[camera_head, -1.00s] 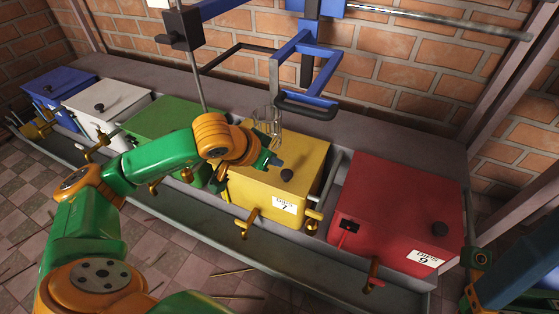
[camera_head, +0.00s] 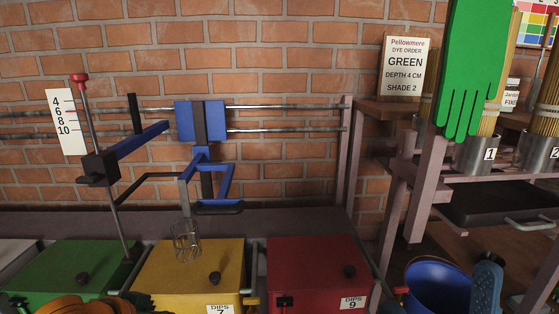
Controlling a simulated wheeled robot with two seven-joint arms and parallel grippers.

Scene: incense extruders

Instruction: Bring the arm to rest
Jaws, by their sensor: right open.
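My left arm is mostly below the picture. Its orange part shows at the bottom left, and the dark tip of my left gripper (camera_head: 140,300) shows at the front left of the yellow box (camera_head: 190,268). Whether its jaws are open or shut cannot be seen.
A green box (camera_head: 72,268) and a red box (camera_head: 318,268) flank the yellow one. A wire basket (camera_head: 187,240) hangs from a blue frame over the yellow box. A shelf with numbered metal cups (camera_head: 476,155) and a green glove (camera_head: 470,70) stands at the right.

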